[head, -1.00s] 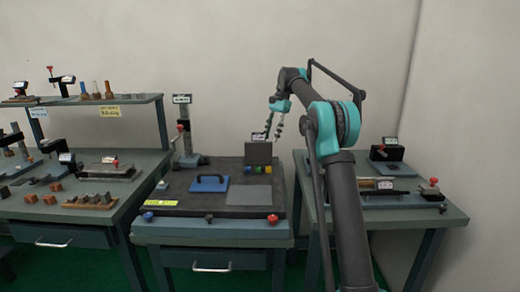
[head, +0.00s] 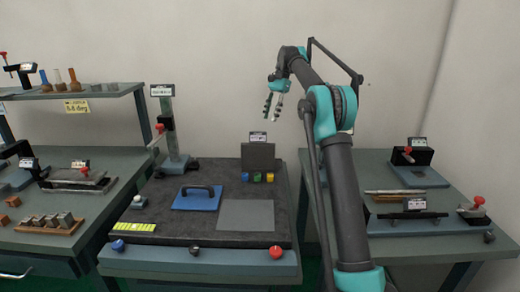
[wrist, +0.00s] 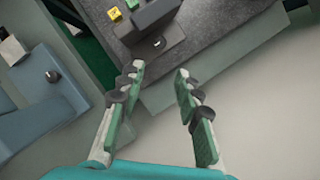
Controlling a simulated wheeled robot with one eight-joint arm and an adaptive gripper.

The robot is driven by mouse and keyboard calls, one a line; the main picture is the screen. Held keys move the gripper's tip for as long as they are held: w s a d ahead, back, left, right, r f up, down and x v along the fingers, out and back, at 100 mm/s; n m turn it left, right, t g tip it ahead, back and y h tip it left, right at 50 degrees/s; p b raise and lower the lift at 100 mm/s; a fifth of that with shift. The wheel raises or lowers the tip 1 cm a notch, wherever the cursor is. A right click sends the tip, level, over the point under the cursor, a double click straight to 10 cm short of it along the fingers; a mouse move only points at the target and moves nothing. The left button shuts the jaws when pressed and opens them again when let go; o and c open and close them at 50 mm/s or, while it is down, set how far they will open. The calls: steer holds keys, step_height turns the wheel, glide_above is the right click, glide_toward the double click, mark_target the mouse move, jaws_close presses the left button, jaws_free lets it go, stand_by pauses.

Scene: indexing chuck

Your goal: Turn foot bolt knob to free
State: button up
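Three knobs sit along the front edge of the middle bench: a blue knob (head: 118,245), a dark knob (head: 194,250) and a red knob (head: 276,252). I cannot tell which of them, if any, is the foot bolt knob; a small dark knob (head: 489,237) is also on the right bench's front edge. My gripper (head: 271,115) is high at the back of the middle bench, above the upright grey block (head: 258,156), away from all these knobs. In the wrist view my gripper (wrist: 160,70) is open, with nothing between its fingers.
A blue plate with a handle (head: 197,197) and a grey square (head: 246,214) lie on the dark slab (head: 170,229). Small coloured blocks (head: 257,177) stand before the grey block. Benches with fixtures flank it; the right one holds a red-knobbed clamp (head: 478,201).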

steer(key=x, duration=1.7)
steer(key=shift+f, duration=0.15)
steer(key=shift+c, duration=0.2)
jaws_close()
